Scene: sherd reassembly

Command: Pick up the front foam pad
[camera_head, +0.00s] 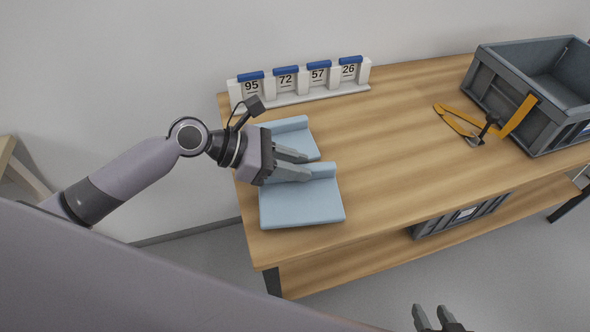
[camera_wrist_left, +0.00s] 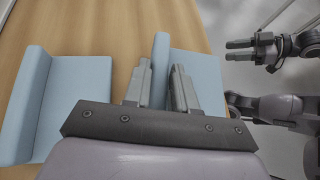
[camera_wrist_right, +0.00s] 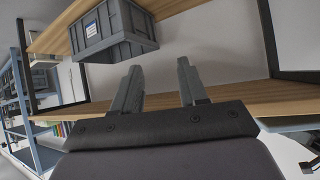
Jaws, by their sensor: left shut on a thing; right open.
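The front foam pad (camera_head: 302,207) is a light blue slab with a raised ridge along its back edge. It lies near the table's left front corner. My left gripper (camera_head: 308,167) comes in from the left and is shut on this ridge. In the left wrist view the front pad (camera_wrist_left: 208,85) is on the right, its ridge between the two fingers (camera_wrist_left: 160,82). A similar back foam pad (camera_head: 291,127) lies behind it, partly hidden by my gripper. My right gripper (camera_head: 440,318) is open and empty, off the table's front; its fingers show in the right wrist view (camera_wrist_right: 160,85).
A rack of number cards (camera_head: 302,84) with blue tops stands along the back edge. A grey crate (camera_head: 505,80) stands at the right, with an orange strap-like item (camera_head: 457,122) and a small black tool (camera_head: 484,130) beside it. The middle of the wooden table (camera_head: 400,140) is clear.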

